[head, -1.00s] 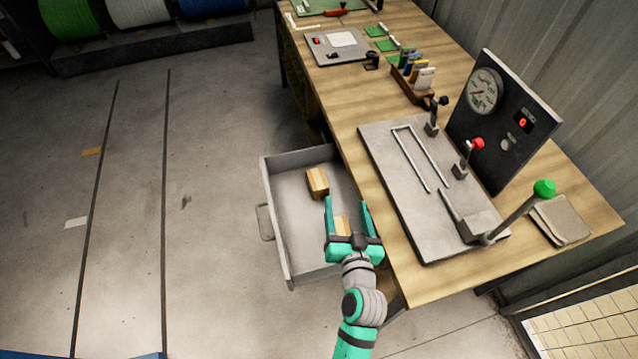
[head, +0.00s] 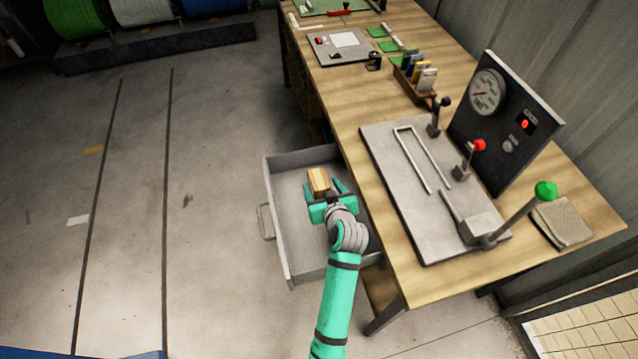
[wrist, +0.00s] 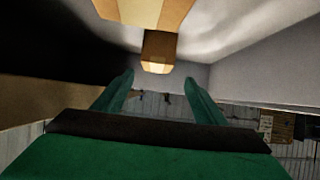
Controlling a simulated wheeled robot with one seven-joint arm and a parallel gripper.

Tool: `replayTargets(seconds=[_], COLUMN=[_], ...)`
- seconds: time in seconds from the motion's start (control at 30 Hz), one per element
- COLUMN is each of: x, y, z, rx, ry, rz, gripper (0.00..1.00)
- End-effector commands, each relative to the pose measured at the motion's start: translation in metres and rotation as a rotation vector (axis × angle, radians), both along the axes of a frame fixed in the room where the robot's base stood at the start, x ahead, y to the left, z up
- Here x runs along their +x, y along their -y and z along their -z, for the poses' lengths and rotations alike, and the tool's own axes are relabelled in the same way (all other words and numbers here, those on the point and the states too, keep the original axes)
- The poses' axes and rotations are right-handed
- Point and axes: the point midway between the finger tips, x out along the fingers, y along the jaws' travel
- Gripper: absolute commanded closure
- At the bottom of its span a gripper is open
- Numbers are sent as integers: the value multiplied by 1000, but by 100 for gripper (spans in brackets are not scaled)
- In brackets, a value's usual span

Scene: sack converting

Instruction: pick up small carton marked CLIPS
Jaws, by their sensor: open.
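A small tan carton (head: 318,181) stands in the open drawer (head: 281,225), toward its far end. In the wrist view, one carton (wrist: 158,50) lies beyond the gap between my fingertips, and another carton (wrist: 145,9) shows larger, cut off by the top edge. I cannot read any CLIPS marking or tell which carton carries it. My gripper (head: 325,188) is open over the drawer, close to the far carton in the head view, with its green fingers (wrist: 162,80) apart and nothing between them. In the head view the second carton is hidden behind my gripper and arm.
The drawer's walls surround my gripper on the sides. The wooden workbench (head: 408,283) overhangs at the right, with a metal plate (head: 395,180), a gauge panel (head: 505,120) and a green-knobbed lever (head: 545,190). The floor (head: 215,250) left of the drawer is clear.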

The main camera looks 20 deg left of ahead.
Motion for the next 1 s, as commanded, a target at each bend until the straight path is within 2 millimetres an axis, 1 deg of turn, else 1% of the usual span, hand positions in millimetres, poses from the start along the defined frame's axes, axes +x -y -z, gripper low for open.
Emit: replayTargets(seconds=[0.23,0.33,0.47,0.67,0.7,0.77,0.8,0.83,0.87,0.9,1.0], x=[24,33,38,39,39,39,39,39,39,39,39], y=[-7,-14,-18,-18,-18,-18,-18,-18,-18,-18,-18], z=[19,25,28,29,29,29,29,29,29,29,29], rx=[1,0,0,0,0,0,0,0,0,0,0], ry=[-2,0,0,0,0,0,0,0,0,0,0], rz=[0,-1,-1,0,0,0,0,0,0,0,0], gripper=[35,35,35,35,37,52,61,68,75,80,80])
